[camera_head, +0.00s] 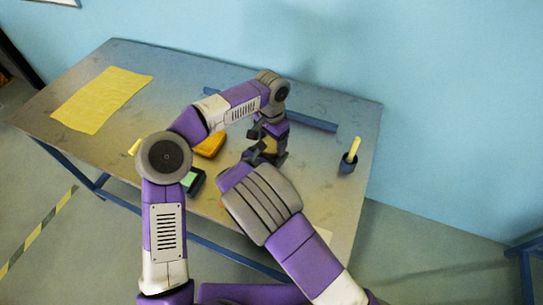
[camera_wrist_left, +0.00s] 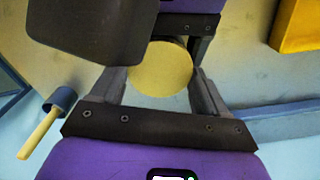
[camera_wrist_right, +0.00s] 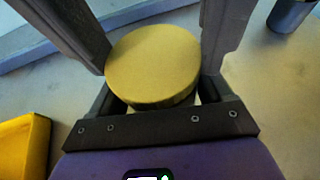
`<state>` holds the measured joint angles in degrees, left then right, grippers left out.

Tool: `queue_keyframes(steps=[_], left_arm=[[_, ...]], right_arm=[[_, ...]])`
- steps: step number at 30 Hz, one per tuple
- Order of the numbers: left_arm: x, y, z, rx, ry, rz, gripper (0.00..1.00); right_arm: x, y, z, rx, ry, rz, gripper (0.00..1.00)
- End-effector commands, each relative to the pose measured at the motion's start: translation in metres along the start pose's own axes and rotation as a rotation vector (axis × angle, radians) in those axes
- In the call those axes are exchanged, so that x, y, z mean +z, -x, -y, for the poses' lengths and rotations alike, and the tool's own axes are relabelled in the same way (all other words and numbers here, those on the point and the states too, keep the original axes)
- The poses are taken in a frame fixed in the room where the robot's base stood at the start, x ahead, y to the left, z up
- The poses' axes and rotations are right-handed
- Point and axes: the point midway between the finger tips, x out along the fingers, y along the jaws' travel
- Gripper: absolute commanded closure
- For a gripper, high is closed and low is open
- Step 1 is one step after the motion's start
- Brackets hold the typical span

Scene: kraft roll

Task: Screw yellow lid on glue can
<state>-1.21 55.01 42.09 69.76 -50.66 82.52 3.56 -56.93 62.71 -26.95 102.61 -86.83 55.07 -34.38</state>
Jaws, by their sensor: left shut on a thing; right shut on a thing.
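The yellow lid (camera_wrist_right: 153,62) is a round disc and sits at the top of the glue can. It also shows face-on in the left wrist view (camera_wrist_left: 160,68). My left gripper (camera_head: 268,152) reaches down and is shut on the lid, its fingers at both sides. My right gripper (camera_wrist_right: 160,95) is shut below the lid, around the glue can. The can is almost wholly hidden under the lid; only a pale sliver (camera_wrist_right: 198,99) shows. In the head view my right forearm hides the right fingers. Whether the threads are engaged cannot be seen.
An orange box (camera_head: 211,145) lies left of the grippers. A dark cup (camera_head: 347,165) with a yellow-handled tool stands at the right of the table. A yellow sheet (camera_head: 102,100) lies at the left, and a blue bar (camera_head: 315,122) runs along the back.

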Motion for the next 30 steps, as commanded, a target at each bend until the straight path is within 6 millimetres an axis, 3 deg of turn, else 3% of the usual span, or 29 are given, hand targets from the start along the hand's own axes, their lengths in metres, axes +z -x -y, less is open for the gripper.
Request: queue_keyframes(steps=[5,6,10,20,30], left_arm=[[0.0,0.0,0.0,-0.001,-0.03,0.0,0.62],[0.0,0.0,0.0,-0.001,-0.03,0.0,0.21],[0.0,0.0,0.0,-0.001,-0.028,0.0,0.01],[0.0,0.006,0.0,-0.002,-0.027,-0.001,0.0],[0.0,0.044,0.0,-0.001,-0.027,-0.001,0.0]], right_arm=[[0.001,0.0,0.0,0.0,-0.001,0.001,1.0],[0.001,0.0,0.0,0.0,-0.001,0.001,1.0],[0.001,0.0,0.0,0.0,-0.001,0.001,1.0],[0.001,0.0,0.0,0.0,-0.001,0.001,1.0],[0.001,0.0,0.0,0.0,-0.001,0.001,1.0]])
